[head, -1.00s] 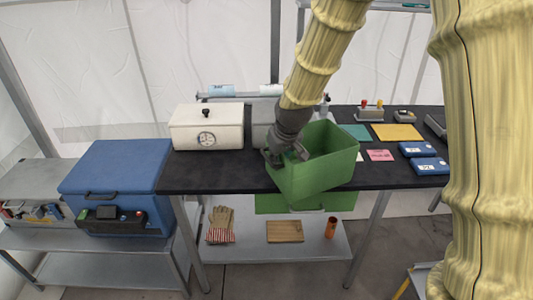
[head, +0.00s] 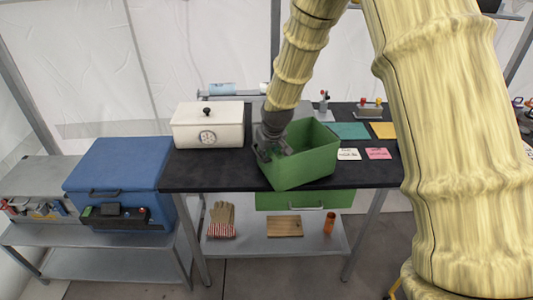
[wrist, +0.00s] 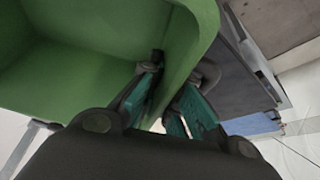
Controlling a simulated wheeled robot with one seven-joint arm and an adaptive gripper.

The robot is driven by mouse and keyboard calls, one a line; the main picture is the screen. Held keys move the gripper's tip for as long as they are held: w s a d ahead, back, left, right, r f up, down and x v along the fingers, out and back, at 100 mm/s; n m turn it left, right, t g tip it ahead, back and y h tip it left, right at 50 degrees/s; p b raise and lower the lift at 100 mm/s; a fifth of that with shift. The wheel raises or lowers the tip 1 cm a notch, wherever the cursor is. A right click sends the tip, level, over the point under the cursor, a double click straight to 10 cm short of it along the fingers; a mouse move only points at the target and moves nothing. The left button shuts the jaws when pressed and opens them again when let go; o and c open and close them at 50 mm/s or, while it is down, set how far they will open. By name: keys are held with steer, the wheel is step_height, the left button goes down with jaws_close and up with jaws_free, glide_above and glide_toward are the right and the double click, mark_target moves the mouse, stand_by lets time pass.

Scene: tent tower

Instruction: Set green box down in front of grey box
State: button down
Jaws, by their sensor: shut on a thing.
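The green box (head: 305,160) is an open-topped bin at the middle of the black table, slightly tilted. My gripper (head: 273,152) is shut on its left wall. In the wrist view, the two teal-padded fingers (wrist: 165,105) are on either side of the green box's wall (wrist: 185,45). The box's lower corner overlaps the table's front edge in the head view, and I cannot tell whether it touches the top. The grey box (head: 261,110) stands behind, mostly hidden by my arm and the green box.
A white lidded box (head: 208,128) stands left on the black table (head: 205,177). A green drawer (head: 290,201) hangs beneath. Coloured cards (head: 348,131) lie right. A blue box (head: 120,170) stands on the lower left bench. Gloves (head: 222,218) lie on the shelf below. Table space is clear left of the green box.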

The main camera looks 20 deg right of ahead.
steer(key=shift+f, duration=0.35)
steer(key=shift+f, duration=0.15)
steer(key=c, duration=1.6)
jaws_free()
steer(key=shift+c, duration=0.2)
steer(key=shift+b+v, duration=1.3)
steer(key=shift+v, duration=4.8)
